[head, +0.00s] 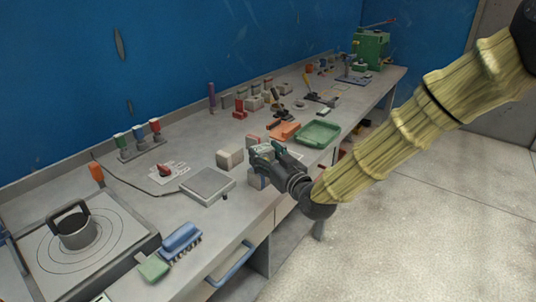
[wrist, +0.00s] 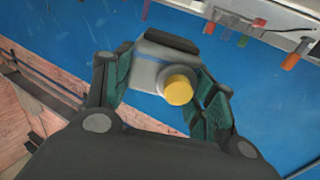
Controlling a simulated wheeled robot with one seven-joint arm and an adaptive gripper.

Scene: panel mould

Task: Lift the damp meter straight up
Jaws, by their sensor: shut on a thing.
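The damp meter, a grey box with a dark top strip and a round yellow end (wrist: 150,72), sits between the green-padded fingers of my gripper (wrist: 165,85) in the wrist view. The fingers close on it from both sides. In the head view my gripper (head: 266,154) is over the front part of the bench, at the middle. There the meter is mostly hidden by the fingers, and I cannot tell how far it is above the bench top.
The grey bench (head: 215,215) runs along a blue wall. A beige block (head: 230,158) and a flat grey scale (head: 208,185) stand left of my gripper. A blue brush (head: 181,240) is nearer the front.

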